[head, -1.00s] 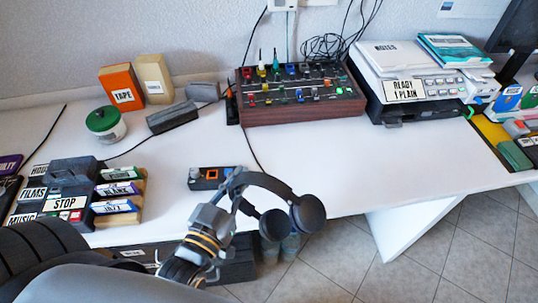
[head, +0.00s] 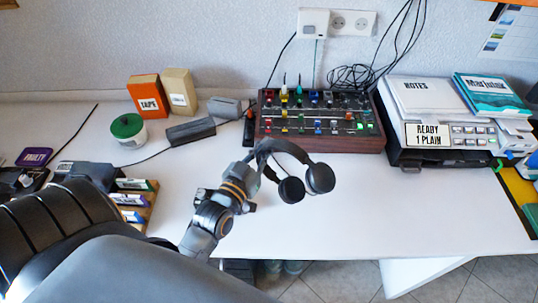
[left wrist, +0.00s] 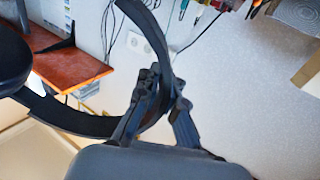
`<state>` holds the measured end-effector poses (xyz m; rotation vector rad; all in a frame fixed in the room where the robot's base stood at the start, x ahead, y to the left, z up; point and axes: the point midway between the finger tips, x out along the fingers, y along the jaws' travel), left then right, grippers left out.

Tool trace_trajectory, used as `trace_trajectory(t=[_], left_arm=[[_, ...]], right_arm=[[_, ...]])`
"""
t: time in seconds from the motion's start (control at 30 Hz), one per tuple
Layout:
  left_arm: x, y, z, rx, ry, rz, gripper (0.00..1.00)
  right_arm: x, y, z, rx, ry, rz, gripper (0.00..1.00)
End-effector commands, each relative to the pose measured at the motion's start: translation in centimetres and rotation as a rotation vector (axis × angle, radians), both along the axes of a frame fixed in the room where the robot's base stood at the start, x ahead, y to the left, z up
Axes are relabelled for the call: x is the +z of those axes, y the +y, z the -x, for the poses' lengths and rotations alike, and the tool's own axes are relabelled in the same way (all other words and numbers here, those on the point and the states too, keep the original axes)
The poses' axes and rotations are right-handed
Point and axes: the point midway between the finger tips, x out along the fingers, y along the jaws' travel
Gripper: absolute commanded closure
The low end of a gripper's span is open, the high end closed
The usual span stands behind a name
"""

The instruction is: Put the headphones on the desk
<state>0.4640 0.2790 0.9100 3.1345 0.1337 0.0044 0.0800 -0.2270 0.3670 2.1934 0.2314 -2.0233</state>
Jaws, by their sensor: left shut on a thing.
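The black headphones (head: 319,178) hang from my left gripper (head: 256,158) in the head view. The gripper is shut on the headband, and the two ear cups point right and down. They appear over the white desk (head: 400,207), in front of the mixer; their height above it is hard to tell. In the left wrist view the headband (left wrist: 72,120) passes between the fingers of the left gripper (left wrist: 160,85), with part of an ear cup at the left edge. My right gripper is not in view.
A mixer (head: 320,144) with colored knobs stands behind the headphones. A printer (head: 445,155) is at right. The desk's front middle is clear.

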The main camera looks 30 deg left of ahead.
Motion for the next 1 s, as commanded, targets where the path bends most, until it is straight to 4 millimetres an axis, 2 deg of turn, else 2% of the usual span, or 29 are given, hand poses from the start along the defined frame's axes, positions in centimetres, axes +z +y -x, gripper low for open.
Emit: trace_trajectory(t=[0.17, 0.3, 0.5, 0.87, 1.0], left_arm=[[-1.6, 0.1, -1.4, -0.001, -0.004, 0.003, 1.00], [-2.8, 0.2, -2.2, -0.001, -0.001, 0.002, 1.00], [-5.3, 0.2, -2.0, 0.000, -0.003, 0.000, 1.00], [-5.6, 0.2, -2.0, 0.000, -0.003, 0.001, 1.00], [-5.7, 0.2, -2.0, 0.000, -0.001, 0.000, 0.70]], right_arm=[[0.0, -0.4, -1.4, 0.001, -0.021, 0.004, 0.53], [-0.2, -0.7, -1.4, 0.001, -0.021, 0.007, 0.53], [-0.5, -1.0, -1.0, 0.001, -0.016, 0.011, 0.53], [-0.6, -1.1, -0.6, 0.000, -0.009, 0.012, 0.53], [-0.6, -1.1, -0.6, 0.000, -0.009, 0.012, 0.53]])
